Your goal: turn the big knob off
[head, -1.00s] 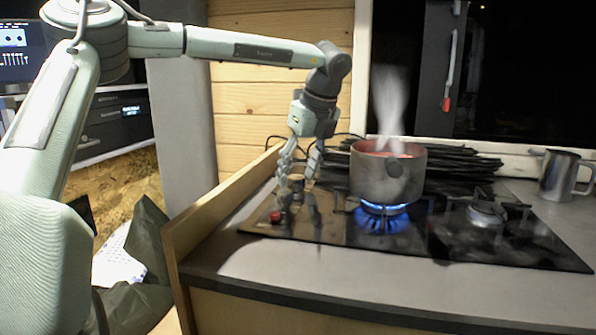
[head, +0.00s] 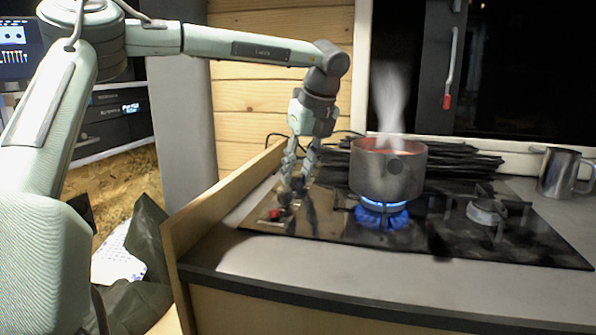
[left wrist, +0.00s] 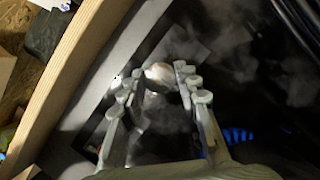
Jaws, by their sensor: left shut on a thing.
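My left gripper (head: 293,186) reaches down over the left end of the black gas stove (head: 440,230). Its fingers are shut on the big knob, a round pale metallic knob (left wrist: 158,74) that shows between the fingertips in the left wrist view. In the head view the fingers mostly hide this knob. A small red knob (head: 274,215) sits in front of it, nearer the stove's front left corner. A blue flame (head: 383,217) burns under the steel pot (head: 385,178). My right gripper is not in view.
The pot holds something reddish and steams, close to the right of my left gripper. A wooden side rail (head: 215,213) runs along the counter's left edge. A steel mug (head: 562,174) stands at the far right. Bare counter (head: 330,270) lies in front of the stove.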

